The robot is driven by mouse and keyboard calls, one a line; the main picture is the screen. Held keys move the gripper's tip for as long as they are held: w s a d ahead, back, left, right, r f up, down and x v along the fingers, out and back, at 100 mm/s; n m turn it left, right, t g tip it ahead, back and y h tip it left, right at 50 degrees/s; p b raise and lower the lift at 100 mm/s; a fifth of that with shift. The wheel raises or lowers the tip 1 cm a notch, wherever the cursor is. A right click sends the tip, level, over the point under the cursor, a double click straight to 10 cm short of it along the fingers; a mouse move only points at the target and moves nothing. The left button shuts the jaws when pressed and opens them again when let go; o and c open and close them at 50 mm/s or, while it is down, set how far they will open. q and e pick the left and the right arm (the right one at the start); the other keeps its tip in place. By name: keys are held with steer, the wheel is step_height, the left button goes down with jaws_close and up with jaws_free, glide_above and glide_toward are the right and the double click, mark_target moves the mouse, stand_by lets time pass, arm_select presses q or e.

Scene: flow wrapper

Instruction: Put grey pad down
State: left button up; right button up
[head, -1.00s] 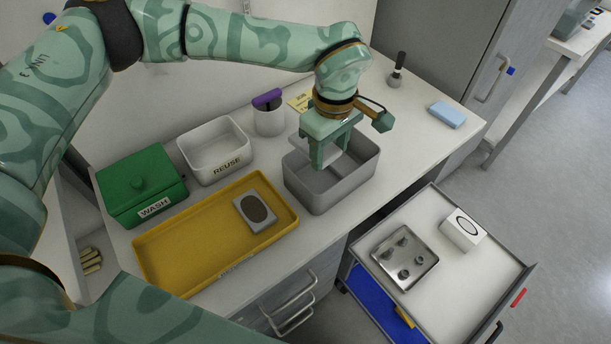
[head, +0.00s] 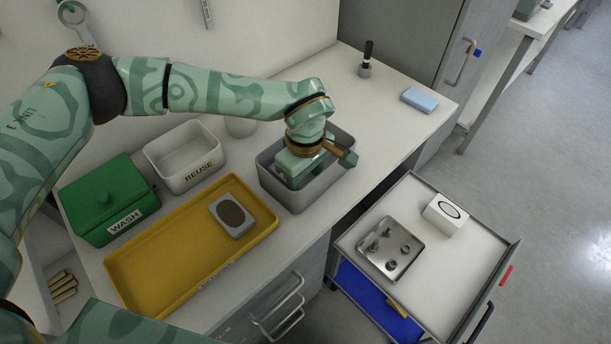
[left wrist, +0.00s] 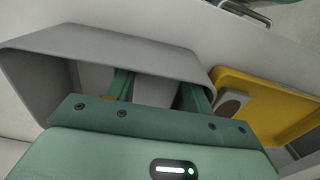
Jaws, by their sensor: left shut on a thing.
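My left gripper (head: 298,180) reaches down inside the grey bin (head: 293,203), between its walls. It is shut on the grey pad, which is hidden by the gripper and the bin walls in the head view. In the left wrist view, the two green fingers (left wrist: 158,92) go down into the grey bin (left wrist: 120,48). My right gripper is not in view.
Left of the bin are a yellow tray (head: 150,262) holding a grey block with a dark oval (head: 232,214), a white REUSE box (head: 206,178) and a green WASH box (head: 105,210).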

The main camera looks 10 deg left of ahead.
arm_select(q)
steer(key=shift+f, duration=0.6)
steer(key=o, duration=0.7)
steer(key=shift+o, duration=0.2)
steer(key=shift+r, duration=0.1)
step_height(320, 180, up, 13)
steer(key=p, duration=0.2)
steer(key=shift+p, duration=0.35)
